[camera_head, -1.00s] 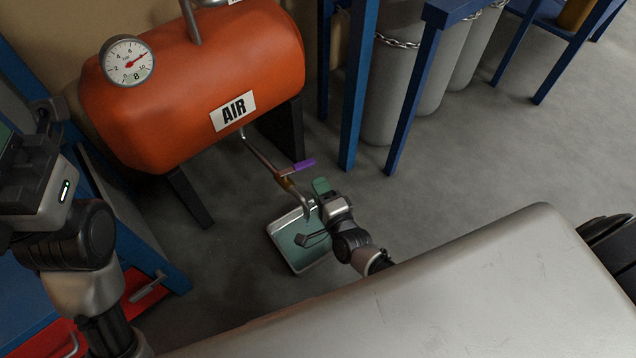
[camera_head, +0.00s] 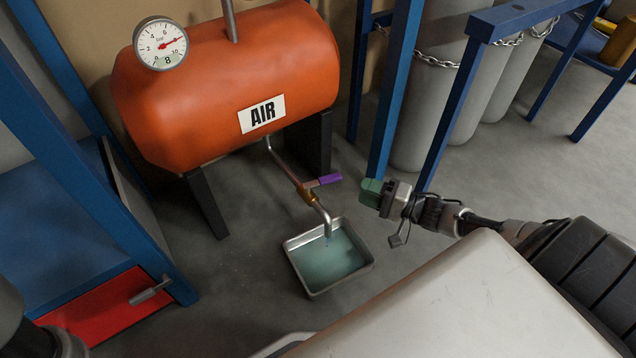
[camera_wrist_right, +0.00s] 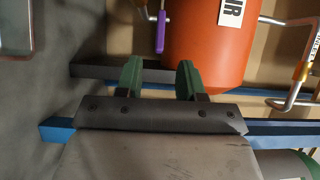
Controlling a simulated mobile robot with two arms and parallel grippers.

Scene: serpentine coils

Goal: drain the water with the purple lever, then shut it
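The purple lever (camera_head: 328,180) sticks out to the right from the brass valve (camera_head: 308,194) on the drain pipe under the orange air tank (camera_head: 230,85). The spout ends above a metal tray (camera_head: 293,262) holding greenish water (camera_head: 330,262). A small bluish streak shows at the spout's end; I cannot tell if it flows. My right gripper (camera_head: 372,192), with green fingers, is to the right of the lever and apart from it. In the right wrist view its fingers (camera_wrist_right: 159,80) are apart and empty, with the purple lever (camera_wrist_right: 160,32) beyond them. My left gripper is out of view.
A blue frame leg (camera_head: 397,90) stands behind my right gripper. Chained grey cylinders (camera_head: 430,100) are at the back right. A blue bench with a red drawer (camera_head: 105,305) is at left. Open floor lies around the tray. The gauge (camera_head: 160,44) sits on the tank.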

